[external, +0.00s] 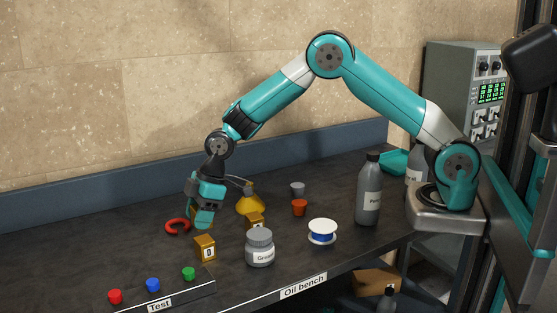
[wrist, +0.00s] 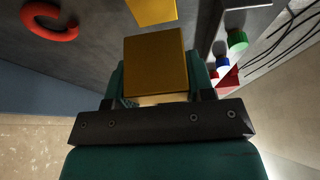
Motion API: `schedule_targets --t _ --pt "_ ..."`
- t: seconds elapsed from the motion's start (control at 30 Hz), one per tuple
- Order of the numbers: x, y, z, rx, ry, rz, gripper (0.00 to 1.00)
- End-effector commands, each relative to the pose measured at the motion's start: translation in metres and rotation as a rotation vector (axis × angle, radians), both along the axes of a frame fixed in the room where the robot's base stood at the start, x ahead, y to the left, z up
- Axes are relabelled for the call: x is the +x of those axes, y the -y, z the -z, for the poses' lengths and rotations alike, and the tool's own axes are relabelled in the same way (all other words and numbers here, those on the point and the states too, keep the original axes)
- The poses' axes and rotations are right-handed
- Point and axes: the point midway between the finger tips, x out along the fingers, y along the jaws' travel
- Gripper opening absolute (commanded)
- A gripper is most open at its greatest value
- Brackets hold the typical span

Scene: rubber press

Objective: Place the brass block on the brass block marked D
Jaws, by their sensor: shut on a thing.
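My gripper (external: 203,218) is shut on a brass block (wrist: 155,62), which fills the space between the fingers in the wrist view. In the external view the fingers mostly hide this block. A second brass block (external: 205,249) with a white label stands upright on the bench, just below my gripper in the picture; its label looks like a D but is small. The top edge of the wrist view shows part of a brass block (wrist: 152,10), apart from the held one. Another labelled brass block (external: 255,220) stands further right, partly hidden, its letter unreadable.
A red ring (external: 177,226) lies left of my gripper. A yellow oil can (external: 250,203) and a grey jar (external: 260,248) stand to the right, with a blue-and-white spool (external: 322,232) beyond. Red, blue and green buttons (external: 153,285) line the front test strip.

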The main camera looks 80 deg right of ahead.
Motion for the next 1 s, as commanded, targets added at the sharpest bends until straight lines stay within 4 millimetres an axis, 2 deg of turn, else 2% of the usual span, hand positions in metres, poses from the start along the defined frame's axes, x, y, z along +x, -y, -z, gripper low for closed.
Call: schedule_targets --t 0.23,0.67,0.7,0.77,0.8,1.0 --pt "0.0 0.0 0.033 0.0 -0.001 0.0 0.04" --pt "0.0 0.0 0.041 0.001 0.001 0.0 0.04" --pt "0.0 0.0 0.04 0.0 -0.001 0.0 0.58" --pt "-0.001 0.0 0.04 0.0 -0.001 0.0 0.72" --pt "-0.001 0.0 0.04 0.0 -0.001 0.0 0.74" --pt "-0.001 0.0 0.04 0.0 -0.001 0.0 0.74"
